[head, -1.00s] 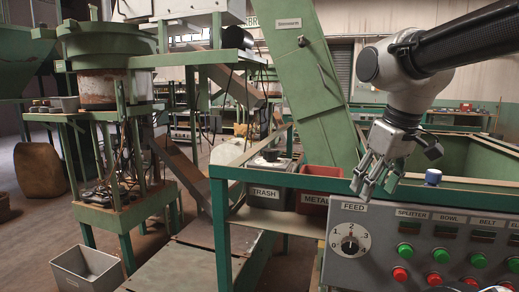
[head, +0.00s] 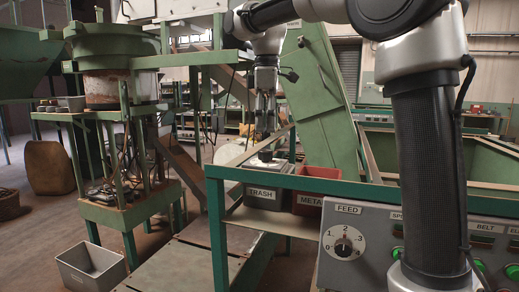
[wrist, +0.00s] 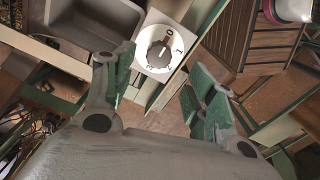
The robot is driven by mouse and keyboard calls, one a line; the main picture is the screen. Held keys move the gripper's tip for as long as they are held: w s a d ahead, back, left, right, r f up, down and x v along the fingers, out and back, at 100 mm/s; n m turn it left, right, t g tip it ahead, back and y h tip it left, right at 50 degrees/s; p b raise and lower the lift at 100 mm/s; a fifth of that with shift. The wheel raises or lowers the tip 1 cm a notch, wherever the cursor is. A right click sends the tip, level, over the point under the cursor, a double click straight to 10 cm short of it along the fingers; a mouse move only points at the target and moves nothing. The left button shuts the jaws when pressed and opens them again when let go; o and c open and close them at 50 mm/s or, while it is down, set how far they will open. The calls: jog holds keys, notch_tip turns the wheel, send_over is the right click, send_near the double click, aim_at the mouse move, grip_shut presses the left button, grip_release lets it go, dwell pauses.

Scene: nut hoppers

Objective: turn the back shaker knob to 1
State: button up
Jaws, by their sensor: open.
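A white dial plate (wrist: 166,38) with a dark round knob (wrist: 157,54) shows in the wrist view, past the gap between my fingers. The knob's exact setting is too small to tell. My gripper (head: 265,128) points down in the head view, above the trash bin area. In the wrist view my gripper (wrist: 163,92) has its two green-padded fingers apart, with nothing between them and not touching the knob. I cannot pick out this knob in the head view.
A trash bin (head: 261,197) and a red metal bin (head: 308,205) stand behind the green rail (head: 290,180). A grey tub (wrist: 95,22) lies beside the plate in the wrist view.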

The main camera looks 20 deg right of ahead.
aim_at(264, 150)
jog(key=shift+w+a+f, duration=0.2)
jog(key=shift+a, duration=0.1)
notch_tip(264, 150, down, 7)
jog(key=shift+f, duration=0.15)
jog(key=shift+c, duration=0.3)
jog(key=c, duration=1)
